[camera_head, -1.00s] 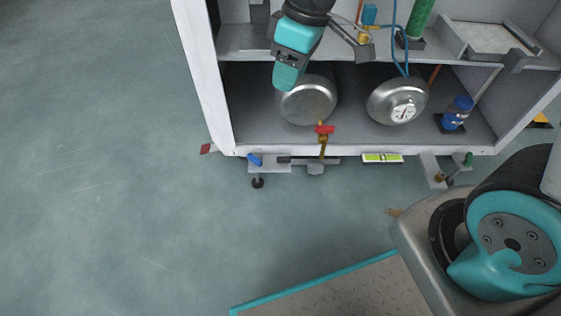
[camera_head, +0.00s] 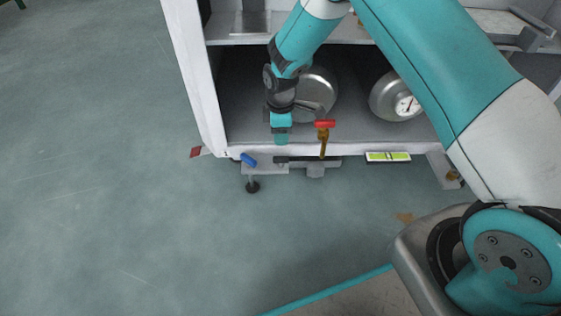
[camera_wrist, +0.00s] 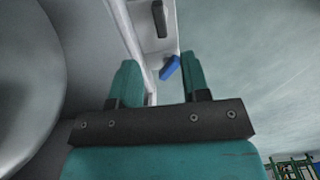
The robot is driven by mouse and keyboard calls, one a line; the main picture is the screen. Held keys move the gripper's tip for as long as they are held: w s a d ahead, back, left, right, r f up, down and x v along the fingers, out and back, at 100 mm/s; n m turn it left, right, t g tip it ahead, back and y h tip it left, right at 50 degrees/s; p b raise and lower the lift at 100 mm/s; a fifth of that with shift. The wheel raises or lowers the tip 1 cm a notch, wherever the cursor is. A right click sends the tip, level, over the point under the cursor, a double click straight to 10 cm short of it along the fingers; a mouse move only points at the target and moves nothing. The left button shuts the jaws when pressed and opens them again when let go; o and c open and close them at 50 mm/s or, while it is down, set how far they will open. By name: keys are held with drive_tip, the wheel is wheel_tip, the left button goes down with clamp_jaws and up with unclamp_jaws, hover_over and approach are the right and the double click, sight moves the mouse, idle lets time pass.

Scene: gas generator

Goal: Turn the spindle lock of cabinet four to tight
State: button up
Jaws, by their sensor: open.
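A small blue lever (camera_head: 248,160) sits on a levelling-foot bracket (camera_head: 262,168) under the front left edge of the cabinet. It looks like the spindle lock, but I see no cabinet number. The lever is slanted. My gripper (camera_head: 281,140) points down at the cabinet's front edge, to the right of the lever and apart from it. In the wrist view my gripper (camera_wrist: 158,72) is open and empty, with the blue lever (camera_wrist: 171,67) showing beyond the fingertips, nearer the right finger.
The cabinet (camera_head: 195,80) holds a round metal tank (camera_head: 322,92) and a gauge tank (camera_head: 385,97). A red-handled valve (camera_head: 324,124) stands right of my gripper. A black bar (camera_head: 295,159) and a green level (camera_head: 388,156) lie along the front edge.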

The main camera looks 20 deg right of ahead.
sight(281, 157)
wheel_tip(281, 157, down, 10)
drive_tip(key=b, duration=0.5)
drive_tip(key=shift+r, duration=0.1)
clamp_jaws()
